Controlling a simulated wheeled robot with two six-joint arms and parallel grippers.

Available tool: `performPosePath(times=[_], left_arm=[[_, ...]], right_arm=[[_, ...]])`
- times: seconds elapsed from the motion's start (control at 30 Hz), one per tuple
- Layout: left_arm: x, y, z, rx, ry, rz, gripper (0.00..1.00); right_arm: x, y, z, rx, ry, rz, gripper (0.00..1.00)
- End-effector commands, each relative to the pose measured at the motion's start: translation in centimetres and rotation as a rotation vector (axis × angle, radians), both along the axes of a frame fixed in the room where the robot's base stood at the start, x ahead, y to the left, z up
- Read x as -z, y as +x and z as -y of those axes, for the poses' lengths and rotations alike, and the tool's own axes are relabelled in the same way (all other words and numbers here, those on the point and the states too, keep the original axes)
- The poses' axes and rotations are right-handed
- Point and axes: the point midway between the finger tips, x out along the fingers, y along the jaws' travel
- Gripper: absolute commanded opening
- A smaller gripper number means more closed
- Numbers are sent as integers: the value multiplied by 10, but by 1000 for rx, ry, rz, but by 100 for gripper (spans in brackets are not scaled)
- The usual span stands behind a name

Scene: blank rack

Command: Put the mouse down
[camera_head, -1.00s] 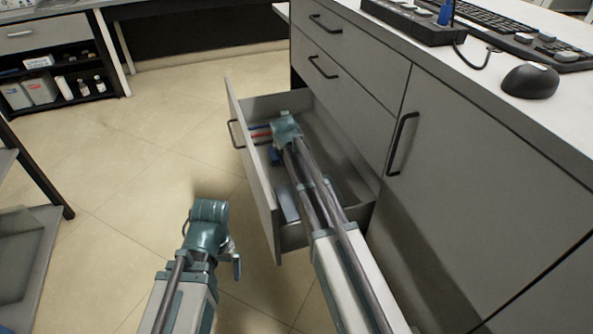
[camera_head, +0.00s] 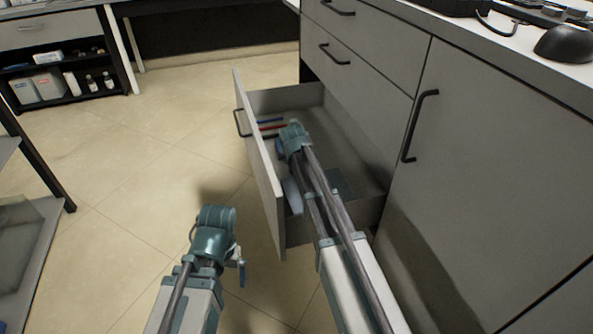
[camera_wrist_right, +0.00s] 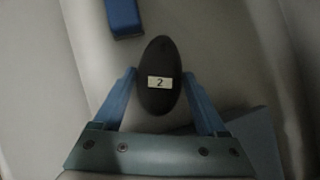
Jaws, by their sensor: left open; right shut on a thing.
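A black mouse (camera_wrist_right: 158,54) with a white label reading "2" is between the blue fingers of my right gripper (camera_wrist_right: 159,76), which is shut on it. In the head view my right arm reaches into the open grey drawer (camera_head: 262,165), where its wrist hides the fingers and the held mouse. The right wrist view shows the mouse above the pale drawer floor; I cannot tell whether it touches it. My left gripper (camera_head: 241,264) hangs outside the drawer, to the left of its front panel, open and apparently empty.
Red and blue pen-like items (camera_head: 270,123) lie at the drawer's far end. A blue object (camera_wrist_right: 124,17) lies just beyond the held mouse. A shelf unit (camera_head: 62,70) stands back left; the floor between is clear.

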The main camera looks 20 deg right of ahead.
Motion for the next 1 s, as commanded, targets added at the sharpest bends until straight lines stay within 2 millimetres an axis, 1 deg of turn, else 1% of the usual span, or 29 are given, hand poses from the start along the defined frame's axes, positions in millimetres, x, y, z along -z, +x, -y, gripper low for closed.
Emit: performPosePath(times=[0.03,0.2,0.47,0.63,0.67,0.7,0.77,0.8,1.0], left_arm=[[12,0,0,-1,0,0,100],[30,0,0,-6,0,1,100],[28,0,0,-7,0,1,100],[33,0,0,-8,0,1,100],[31,0,0,-8,0,1,100],[31,0,0,-8,0,1,100],[31,0,0,-8,0,1,100],[31,0,0,-8,0,1,100],[31,0,0,-8,0,1,100]], right_arm=[[12,0,0,0,0,0,16],[30,0,0,0,0,0,16],[28,0,0,0,0,0,16],[33,0,0,0,0,0,16],[32,0,0,0,0,0,80],[31,0,0,0,0,0,87],[31,0,0,0,0,0,98],[31,0,0,0,0,0,100],[31,0,0,0,0,0,100]])
